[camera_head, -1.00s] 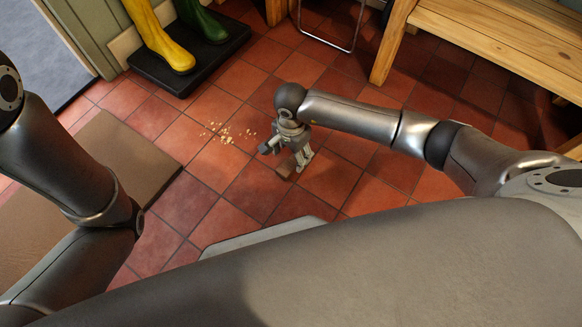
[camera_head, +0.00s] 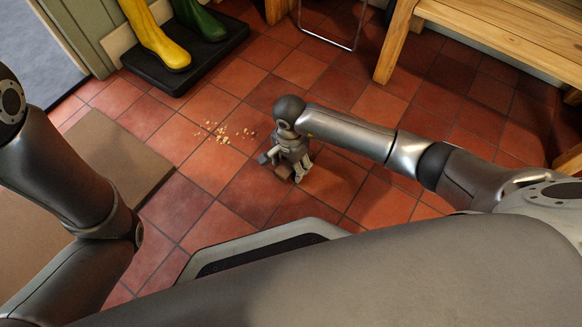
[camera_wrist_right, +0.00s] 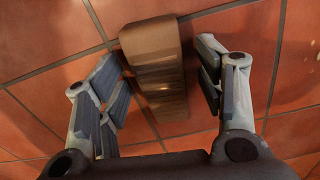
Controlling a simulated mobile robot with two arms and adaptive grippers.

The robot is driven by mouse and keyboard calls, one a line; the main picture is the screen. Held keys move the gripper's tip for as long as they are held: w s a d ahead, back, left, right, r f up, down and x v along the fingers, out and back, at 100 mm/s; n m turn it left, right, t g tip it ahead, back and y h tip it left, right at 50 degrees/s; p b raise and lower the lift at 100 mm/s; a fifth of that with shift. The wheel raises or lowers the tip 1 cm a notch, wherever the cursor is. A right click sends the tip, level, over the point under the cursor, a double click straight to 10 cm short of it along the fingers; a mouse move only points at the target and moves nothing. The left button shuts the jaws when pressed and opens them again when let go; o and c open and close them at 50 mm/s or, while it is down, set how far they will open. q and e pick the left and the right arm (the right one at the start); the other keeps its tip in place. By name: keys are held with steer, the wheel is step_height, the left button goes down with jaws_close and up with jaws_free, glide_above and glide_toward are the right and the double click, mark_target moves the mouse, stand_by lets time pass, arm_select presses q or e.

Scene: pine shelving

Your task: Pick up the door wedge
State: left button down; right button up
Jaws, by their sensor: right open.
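The door wedge (camera_wrist_right: 158,70) is a brown block lying on the red tiled floor. In the right wrist view it lies between the two fingers of my right gripper (camera_wrist_right: 163,92), which is open, with a gap to the fingers on both sides. In the head view the wedge (camera_head: 283,171) shows only as a small brown patch beside the fingers of my right gripper (camera_head: 290,170), partly hidden by them. My left arm enters at the left, but its gripper is out of the picture.
Pale crumbs (camera_head: 222,132) lie scattered on the tiles left of my right gripper. Yellow boots (camera_head: 160,40) and green boots (camera_head: 200,25) stand on a black tray (camera_head: 205,60). A brown mat (camera_head: 110,150) lies at left. A wooden bench (camera_head: 480,40) stands at upper right.

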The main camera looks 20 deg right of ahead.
steer(key=c, duration=1.1)
steer(key=shift+r, duration=0.2)
